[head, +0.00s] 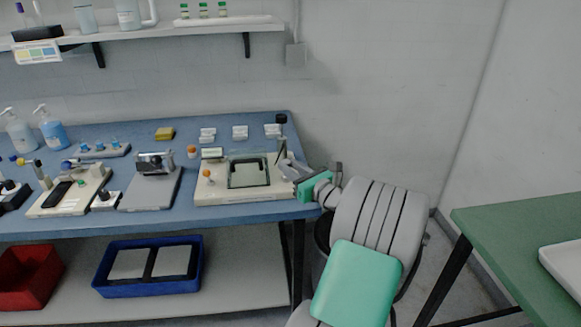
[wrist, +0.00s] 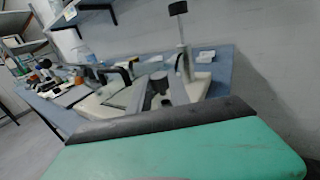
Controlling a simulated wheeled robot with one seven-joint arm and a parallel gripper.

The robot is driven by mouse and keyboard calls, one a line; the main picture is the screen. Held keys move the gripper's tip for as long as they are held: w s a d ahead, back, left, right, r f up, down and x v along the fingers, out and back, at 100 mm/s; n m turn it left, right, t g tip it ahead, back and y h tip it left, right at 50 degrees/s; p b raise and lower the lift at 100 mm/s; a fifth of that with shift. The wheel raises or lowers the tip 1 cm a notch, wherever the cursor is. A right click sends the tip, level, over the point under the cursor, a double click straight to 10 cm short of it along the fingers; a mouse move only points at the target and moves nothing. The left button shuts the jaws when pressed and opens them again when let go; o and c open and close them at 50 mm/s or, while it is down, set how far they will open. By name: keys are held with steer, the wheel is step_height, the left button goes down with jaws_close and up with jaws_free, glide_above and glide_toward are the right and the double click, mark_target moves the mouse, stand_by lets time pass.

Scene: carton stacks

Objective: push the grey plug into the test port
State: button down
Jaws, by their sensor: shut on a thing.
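My gripper (head: 288,167) is at the right end of the cream fixture (head: 215,191) on the blue bench, beside a tall post with a black knob (head: 281,119). In the wrist view, the fingers of my gripper (wrist: 158,88) are shut on a dark grey cylindrical piece, the grey plug (wrist: 160,86). The plug's far end is hard to make out. The fixture has a framed clear window and an orange knob (head: 206,173). The test port cannot be told apart in either view, nor whether the plug touches it.
A grey plate with a clamp (head: 152,190) and another cream fixture (head: 68,198) stand to the left. Small white blocks (head: 240,132) and a yellow block (head: 165,133) lie behind. A green table (head: 520,235) is at the right. A blue bin (head: 148,288) is below.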

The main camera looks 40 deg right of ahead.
steer(key=shift+f+b, duration=0.6)
steer(key=shift+f, duration=0.8)
steer(key=c, duration=1.1)
jaws_free()
steer(key=s, duration=0.7)
steer(key=shift+s+a, duration=0.3)
steer(key=shift+s, duration=0.1)
